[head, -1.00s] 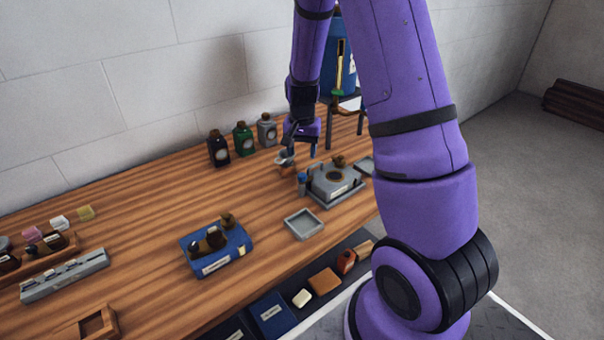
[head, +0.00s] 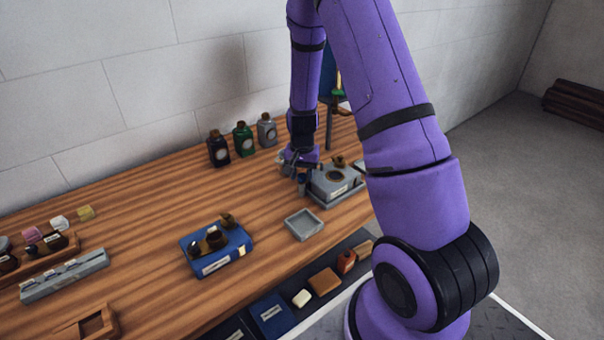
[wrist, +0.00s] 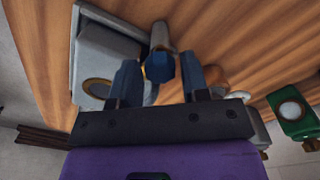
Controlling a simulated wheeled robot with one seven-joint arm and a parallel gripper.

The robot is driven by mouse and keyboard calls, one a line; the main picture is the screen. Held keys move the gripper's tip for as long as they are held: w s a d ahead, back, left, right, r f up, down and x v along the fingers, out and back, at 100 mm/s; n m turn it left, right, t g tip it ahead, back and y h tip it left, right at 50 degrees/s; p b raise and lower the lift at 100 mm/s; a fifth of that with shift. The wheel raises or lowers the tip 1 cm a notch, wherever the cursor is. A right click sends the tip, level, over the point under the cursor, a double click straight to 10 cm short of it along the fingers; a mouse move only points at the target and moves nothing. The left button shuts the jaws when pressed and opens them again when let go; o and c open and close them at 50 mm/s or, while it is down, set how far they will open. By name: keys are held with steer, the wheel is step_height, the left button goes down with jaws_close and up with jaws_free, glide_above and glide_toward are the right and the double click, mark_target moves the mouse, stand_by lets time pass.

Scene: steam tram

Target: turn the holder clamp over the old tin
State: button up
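A grey box-shaped holder (head: 336,182) with a dark knob and a round ring on top stands at the right of the bench. Its pale side and gold ring also show in the wrist view (wrist: 97,88). A small clamp post with a dark blue faceted end (wrist: 160,67) stands beside the holder. My gripper (wrist: 159,72) is open, one finger on each side of the blue end, with narrow gaps. In the head view my gripper (head: 299,168) is low at the holder's left side and hides most of the post. I cannot make out the old tin for certain.
Three bottles, black (head: 218,148), green (head: 243,139) and grey (head: 267,130), stand behind. An empty grey tray (head: 303,224) and a blue box (head: 216,248) lie in front. Bench between the blue box and bottles is clear.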

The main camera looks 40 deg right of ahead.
mark_target(302, 175)
steer(key=c, duration=0.6)
steer(key=shift+n, duration=0.4)
steer(key=o, duration=0.9)
steer(key=shift+o, duration=0.2)
steer(key=shift+r, duration=0.15)
step_height(302, 175, up, 11)
steer(key=shift+f, duration=0.2)
